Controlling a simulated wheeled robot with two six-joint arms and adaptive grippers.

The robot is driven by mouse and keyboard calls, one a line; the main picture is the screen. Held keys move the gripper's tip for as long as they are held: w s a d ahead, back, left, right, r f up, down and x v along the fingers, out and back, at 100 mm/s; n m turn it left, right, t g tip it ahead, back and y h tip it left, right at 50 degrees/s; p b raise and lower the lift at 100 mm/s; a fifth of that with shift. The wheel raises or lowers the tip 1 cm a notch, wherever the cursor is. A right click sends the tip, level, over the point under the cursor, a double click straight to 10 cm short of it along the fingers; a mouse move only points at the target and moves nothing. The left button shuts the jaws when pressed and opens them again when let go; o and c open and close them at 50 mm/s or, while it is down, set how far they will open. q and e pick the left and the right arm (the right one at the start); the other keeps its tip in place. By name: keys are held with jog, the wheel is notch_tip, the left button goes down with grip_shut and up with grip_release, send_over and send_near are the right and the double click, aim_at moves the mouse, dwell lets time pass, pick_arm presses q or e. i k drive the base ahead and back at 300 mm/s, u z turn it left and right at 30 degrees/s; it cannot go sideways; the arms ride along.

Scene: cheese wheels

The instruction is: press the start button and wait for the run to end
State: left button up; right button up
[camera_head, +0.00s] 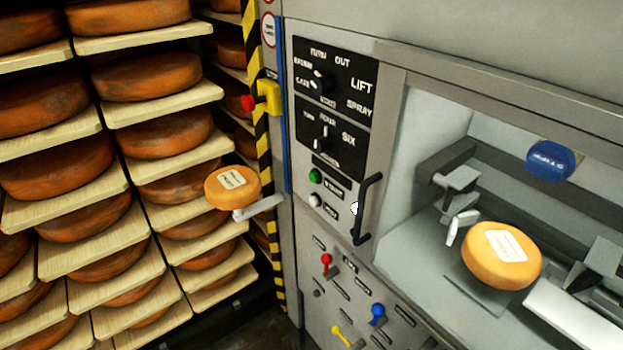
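A green button (315,176) sits on the grey machine front, below the black dial panels, with a small dark label beside it that is too blurred to read surely. A white button (315,200) is just below it. Inside the machine's window an orange cheese wheel (501,255) with a white label lies among grey metal parts. A blue round piece (549,161) with white lettering is above and behind it. Neither of my grippers can be made out in this view. Nothing is seen touching the green button.
A black handle (367,210) stands out right of the buttons. A red knob on a yellow box (268,97) is at the upper left. A small cheese (232,187) rests on a grey bracket. Red, blue and yellow levers (326,262) are below. Shelves (155,42) of cheese fill the left.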

aim_at(313, 177)
jog(key=u, duration=0.55)
jog(key=k, duration=1.35)
jog(key=u, duration=1.05)
jog(key=i, duration=1.35)
jog(key=z, duration=0.5)
jog(key=i, duration=0.45)
jog(key=z, duration=0.4)
